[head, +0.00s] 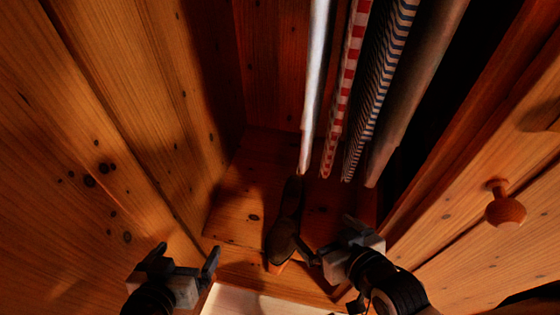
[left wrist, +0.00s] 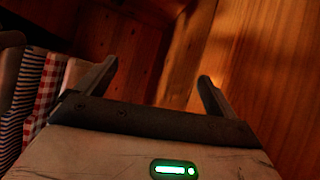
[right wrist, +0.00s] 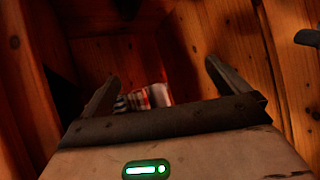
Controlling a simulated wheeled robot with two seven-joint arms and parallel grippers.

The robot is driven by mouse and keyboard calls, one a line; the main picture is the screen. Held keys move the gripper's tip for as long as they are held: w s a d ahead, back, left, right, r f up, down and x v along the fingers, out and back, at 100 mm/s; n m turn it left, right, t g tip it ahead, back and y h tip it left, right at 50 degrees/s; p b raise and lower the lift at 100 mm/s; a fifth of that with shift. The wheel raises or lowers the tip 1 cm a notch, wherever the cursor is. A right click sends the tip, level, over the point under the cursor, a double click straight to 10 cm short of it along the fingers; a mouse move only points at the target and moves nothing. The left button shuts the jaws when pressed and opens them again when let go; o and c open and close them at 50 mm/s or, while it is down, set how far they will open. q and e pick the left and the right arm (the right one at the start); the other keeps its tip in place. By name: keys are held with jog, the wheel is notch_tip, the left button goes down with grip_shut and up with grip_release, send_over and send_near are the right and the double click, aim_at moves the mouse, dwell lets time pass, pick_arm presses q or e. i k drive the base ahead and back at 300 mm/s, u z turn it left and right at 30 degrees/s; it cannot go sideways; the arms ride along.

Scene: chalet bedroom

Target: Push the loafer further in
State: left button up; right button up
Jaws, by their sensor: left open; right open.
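The dark brown loafer (head: 285,232) lies on the wardrobe floor (head: 236,205) in the head view. Its near end, with a lighter edge, is by the front edge of the floor and its far end points into the wardrobe. My right gripper (head: 330,238) is open just right of the loafer's near end. One finger is very close to the shoe; I cannot tell if they touch. My left gripper (head: 186,256) is open and empty, left of the loafer and apart from it. I cannot make out the loafer in either wrist view.
Several garments (head: 380,80) hang above and right of the loafer, one red-checked, one striped. A wooden door or panel (head: 95,130) stands at left. A panel with a round knob (head: 505,208) is at right. Bare floor lies left of the loafer.

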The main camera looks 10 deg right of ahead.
aim_at(279, 247)
jog(key=k, duration=1.25)
jog(key=z, duration=0.15)
jog(key=i, duration=0.85)
jog(key=z, duration=0.1)
